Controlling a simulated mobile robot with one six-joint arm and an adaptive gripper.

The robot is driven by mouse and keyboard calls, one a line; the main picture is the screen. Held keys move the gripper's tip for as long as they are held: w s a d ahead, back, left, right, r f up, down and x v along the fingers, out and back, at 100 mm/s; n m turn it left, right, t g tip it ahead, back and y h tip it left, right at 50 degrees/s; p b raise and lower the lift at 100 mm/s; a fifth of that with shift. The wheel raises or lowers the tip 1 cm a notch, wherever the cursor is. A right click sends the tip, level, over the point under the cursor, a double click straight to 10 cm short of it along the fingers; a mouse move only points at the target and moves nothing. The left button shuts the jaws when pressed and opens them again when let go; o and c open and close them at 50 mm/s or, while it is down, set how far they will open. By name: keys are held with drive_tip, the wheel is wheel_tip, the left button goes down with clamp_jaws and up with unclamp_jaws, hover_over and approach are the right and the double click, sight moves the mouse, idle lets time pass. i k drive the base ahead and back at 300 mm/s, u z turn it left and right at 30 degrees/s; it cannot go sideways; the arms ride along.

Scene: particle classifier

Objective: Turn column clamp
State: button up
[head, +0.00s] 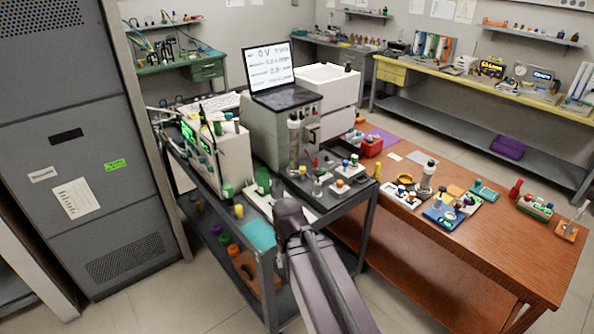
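A grey box-shaped instrument (268,128) stands on the dark cart in the middle of the head view, with an open laptop (272,75) on top. A pale upright column (294,138) is fixed to its front. Small fittings sit along the column, but I cannot make out which is the clamp. My arm reaches up from the bottom of the view and ends in front of the cart, below the column. My gripper does not show; the arm's own links hide that area.
The dark cart's top (335,207) holds several small knobbed parts right of the column. A white instrument with green lights (222,152) stands to its left. A brown wooden table (490,240) with small items is on the right. A tall grey cabinet (85,190) borders the left.

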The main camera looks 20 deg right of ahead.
sight(302, 172)
drive_tip(key=z, duration=0.05)
drive_tip(key=i, duration=1)
drive_tip(key=u, duration=0.05)
